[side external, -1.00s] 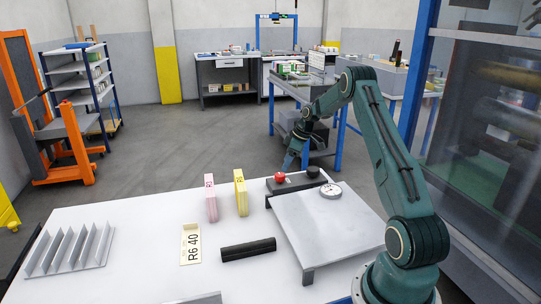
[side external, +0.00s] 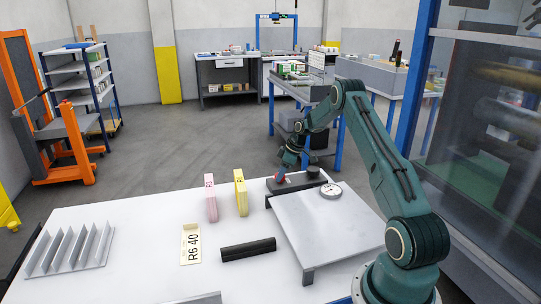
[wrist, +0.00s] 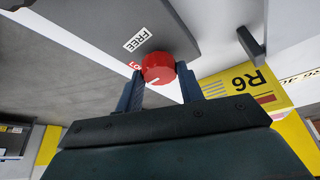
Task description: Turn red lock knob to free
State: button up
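The red lock knob (wrist: 157,68) sits on a grey panel in the wrist view, with a short white mark on its face. A white FREE label (wrist: 137,39) is on the panel beside it, and a red label reading "LO" (wrist: 135,66) is partly hidden by the knob and a finger. My gripper (wrist: 160,78) has its two fingers spread, one on each side of the knob, with little gap; contact cannot be told. In the side view my gripper (side external: 283,172) is tilted down at the knob (side external: 280,178) on the dark box (side external: 275,187).
A black knob (side external: 313,171) stands right of the red one. A raised grey plate with a round dial (side external: 331,190) is in front. Yellow (side external: 241,193) and pink (side external: 210,199) blocks stand to the left. A black bar (side external: 248,249) lies on the white table.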

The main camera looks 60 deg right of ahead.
jog(key=c, duration=0.3)
jog(key=shift+m, duration=0.3)
jog(key=m+h, duration=0.1)
jog(key=m, duration=0.3)
jog(key=shift+a+h, duration=0.15)
jog(key=shift+h, duration=0.25)
jog(key=m+h, duration=0.1)
jog(key=m, duration=0.2)
jog(key=shift+a+m, duration=0.1)
jog(key=shift+m, duration=0.2)
jog(key=m+h, duration=0.1)
jog(key=m, duration=0.1)
jog(key=m+g, duration=0.1)
jog(key=m, duration=0.1)
jog(key=shift+a+m+h, duration=0.1)
jog(key=shift+m+h, duration=0.2)
jog(key=shift+h, duration=0.1)
jog(key=m+g, duration=0.1)
jog(key=m, duration=0.1)
jog(key=m+h, duration=0.1)
jog(key=m, duration=0.2)
jog(key=shift+w+g, duration=0.1)
jog(key=shift+g, duration=0.3)
